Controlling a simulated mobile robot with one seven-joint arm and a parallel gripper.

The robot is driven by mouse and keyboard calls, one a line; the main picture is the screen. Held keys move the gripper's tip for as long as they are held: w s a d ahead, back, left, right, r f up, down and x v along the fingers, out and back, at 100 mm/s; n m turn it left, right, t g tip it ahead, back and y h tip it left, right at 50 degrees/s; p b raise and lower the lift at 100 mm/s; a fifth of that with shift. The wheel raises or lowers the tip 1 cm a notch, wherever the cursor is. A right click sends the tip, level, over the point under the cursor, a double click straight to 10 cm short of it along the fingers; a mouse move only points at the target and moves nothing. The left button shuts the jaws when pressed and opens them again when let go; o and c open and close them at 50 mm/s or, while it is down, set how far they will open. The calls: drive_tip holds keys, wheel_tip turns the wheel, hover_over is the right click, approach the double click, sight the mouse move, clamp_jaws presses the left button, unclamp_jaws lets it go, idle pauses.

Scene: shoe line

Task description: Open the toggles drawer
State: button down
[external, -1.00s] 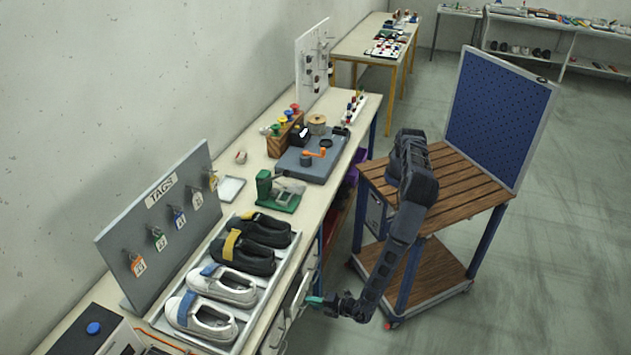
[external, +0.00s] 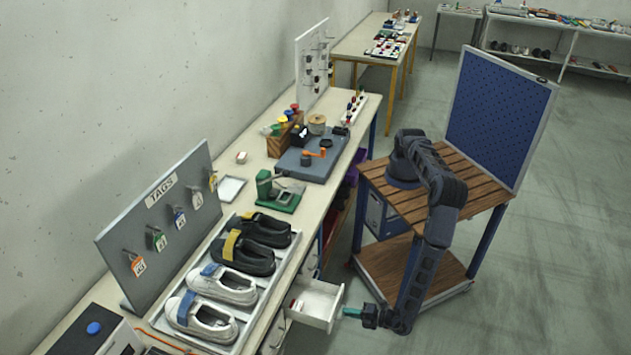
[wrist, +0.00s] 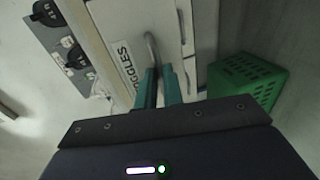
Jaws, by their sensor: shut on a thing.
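The toggles drawer (external: 316,304) is a white drawer under the bench front, pulled well out, with its inside showing in the external view. A few small red and white items lie inside it. In the wrist view its white front carries a label (wrist: 126,66) of which "GGLES" can be read. My gripper (external: 345,312) is at the drawer front, its teal fingers shut on the grey bar handle (wrist: 152,50). The fingers (wrist: 159,82) cover the lower part of the handle in the wrist view.
Above the drawer, the bench holds a tray (external: 212,352) with several shoes and a tags board (external: 160,222). A green crate (wrist: 245,80) stands beside the drawer in the wrist view. My arm rises from a wooden-topped cart (external: 470,186). Open floor lies to the right.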

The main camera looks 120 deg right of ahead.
drive_tip(key=c, duration=1.5)
unclamp_jaws()
drive_tip(key=v, duration=1)
drive_tip(key=shift+s+a, duration=0.25)
drive_tip(key=shift+s, duration=0.05)
drive_tip(key=shift+r, duration=0.1)
